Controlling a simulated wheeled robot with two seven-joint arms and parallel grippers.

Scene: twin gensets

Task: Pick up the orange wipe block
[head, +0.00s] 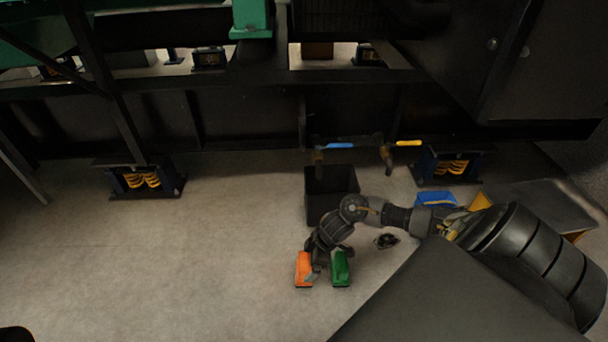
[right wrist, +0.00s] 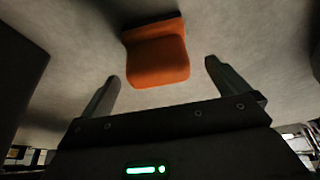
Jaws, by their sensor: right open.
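The orange wipe block (head: 303,269) stands on the floor in the head view, just left of a green block (head: 340,268). My right gripper (head: 315,270) reaches down at the orange block's right side, close to the gap between the two blocks. In the right wrist view the orange block (right wrist: 157,55) lies beyond the two fingertips, roughly centred between them. The right gripper (right wrist: 162,80) is open with nothing between its fingers. Whether a finger touches either block cannot be told. My left gripper is not in view.
A black bin (head: 330,190) stands behind the blocks. A blue item (head: 435,199) and a grey-topped platform (head: 540,205) are to the right. Blue-handled and yellow-handled valves (head: 408,143) stick out from the genset frame. The floor to the left is clear.

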